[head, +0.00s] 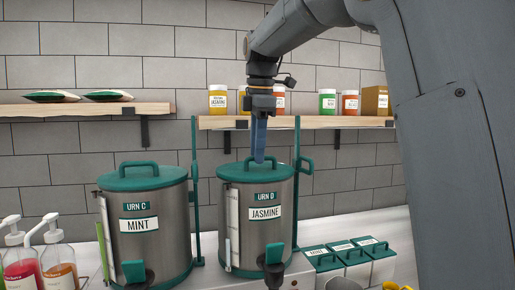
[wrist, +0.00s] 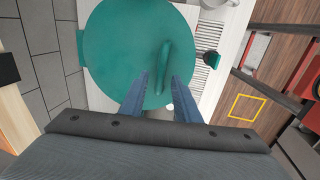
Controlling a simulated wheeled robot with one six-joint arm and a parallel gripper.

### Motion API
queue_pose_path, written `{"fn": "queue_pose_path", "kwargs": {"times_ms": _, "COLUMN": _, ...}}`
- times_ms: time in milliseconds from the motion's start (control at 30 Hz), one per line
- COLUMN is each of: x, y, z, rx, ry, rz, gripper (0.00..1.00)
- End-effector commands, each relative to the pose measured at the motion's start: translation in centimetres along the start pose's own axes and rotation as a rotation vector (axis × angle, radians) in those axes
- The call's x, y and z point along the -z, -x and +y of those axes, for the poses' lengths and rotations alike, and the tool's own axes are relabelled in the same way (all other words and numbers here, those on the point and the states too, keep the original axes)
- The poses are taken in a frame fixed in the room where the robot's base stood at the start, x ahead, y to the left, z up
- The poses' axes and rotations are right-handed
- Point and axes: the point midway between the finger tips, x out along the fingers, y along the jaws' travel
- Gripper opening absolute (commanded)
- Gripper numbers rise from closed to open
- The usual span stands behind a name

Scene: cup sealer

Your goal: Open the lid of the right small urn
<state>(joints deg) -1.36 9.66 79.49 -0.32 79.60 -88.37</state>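The right urn is a steel cylinder labelled "URN D JASMINE" (head: 265,231). Its round green lid (head: 235,173) is shut on top and fills the upper middle of the wrist view (wrist: 115,50). The lid's raised handle (wrist: 166,57) runs up and down in the wrist view and is partly hidden by my fingers in the head view. My gripper (head: 259,158) points down at the handle. In the wrist view its two blue fingers (wrist: 160,77) are apart, with the handle's line between them. I cannot tell whether they reach down around it.
"URN C MINT" (head: 139,245) stands to the left, its lid shut. A shelf (head: 225,123) with jars is behind my gripper. A green upright post (head: 195,215) stands between the urns.

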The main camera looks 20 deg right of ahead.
Motion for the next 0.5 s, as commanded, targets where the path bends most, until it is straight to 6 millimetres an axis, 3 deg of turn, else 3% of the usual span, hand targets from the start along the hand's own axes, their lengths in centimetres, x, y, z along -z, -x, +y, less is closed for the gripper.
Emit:
{"fn": "queue_pose_path", "kwargs": {"times_ms": 33, "x": 0.02, "y": 0.0, "z": 0.0, "rx": 0.0, "ry": 0.0, "rz": 0.0, "gripper": 0.26}}
{"fn": "queue_pose_path", "kwargs": {"times_ms": 200, "x": 0.04, "y": 0.01, "z": 0.0, "rx": 0.0, "ry": 0.001, "rz": 0.0, "gripper": 0.0}}
{"fn": "queue_pose_path", "kwargs": {"times_ms": 500, "x": 0.06, "y": 0.13, "z": 0.08, "rx": 0.0, "ry": 0.001, "rz": 0.0, "gripper": 0.0}}
